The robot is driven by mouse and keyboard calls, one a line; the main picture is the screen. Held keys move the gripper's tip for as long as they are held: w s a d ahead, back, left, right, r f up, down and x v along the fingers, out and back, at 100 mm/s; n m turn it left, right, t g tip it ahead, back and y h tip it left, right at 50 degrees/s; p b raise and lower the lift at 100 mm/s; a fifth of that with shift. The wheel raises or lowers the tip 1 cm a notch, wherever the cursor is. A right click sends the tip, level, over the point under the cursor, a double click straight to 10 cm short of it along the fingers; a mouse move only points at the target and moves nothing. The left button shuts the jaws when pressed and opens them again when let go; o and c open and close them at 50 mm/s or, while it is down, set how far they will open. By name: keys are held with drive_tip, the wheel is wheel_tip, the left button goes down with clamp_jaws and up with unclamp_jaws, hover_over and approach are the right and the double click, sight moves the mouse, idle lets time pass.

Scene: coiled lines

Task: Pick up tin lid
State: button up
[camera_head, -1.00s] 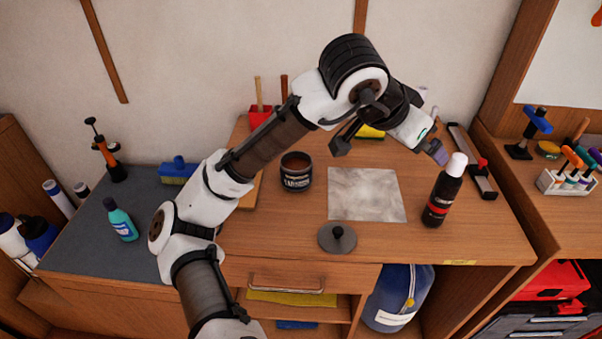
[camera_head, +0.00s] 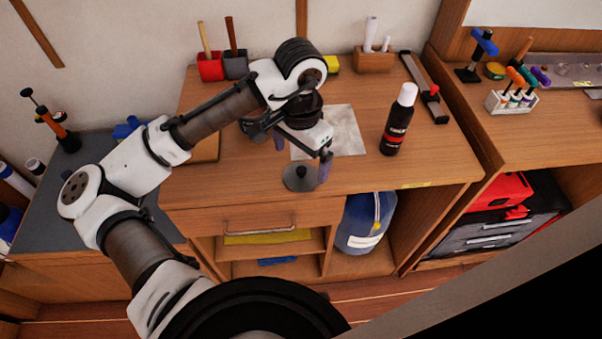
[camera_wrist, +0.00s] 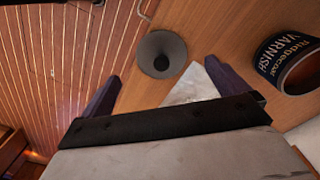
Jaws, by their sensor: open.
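The tin lid (camera_head: 299,184) is a grey disc with a dark knob, lying flat on the wooden workbench near its front edge. In the wrist view the lid (camera_wrist: 150,66) shows ahead of my gripper (camera_wrist: 164,85), roughly between the lines of the two fingers. In the head view my gripper (camera_head: 302,157) is open and points down, close above the lid. One finger overlaps the lid's right side in that view. Nothing is held between the fingers. I cannot tell the exact height of the fingertips above the lid.
An open varnish tin (camera_wrist: 283,66) stands right of the lid in the wrist view; my arm hides it in the head view. A grey sheet (camera_head: 345,132) lies behind the lid. A black bottle with a white cap (camera_head: 397,122) stands to the right. Bare bench lies between.

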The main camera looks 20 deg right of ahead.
drive_tip(key=shift+w+d+f+p, duration=0.1)
drive_tip(key=shift+f+p, duration=0.6)
drive_tip(key=shift+f, duration=2)
drive_tip(key=c, duration=1.1)
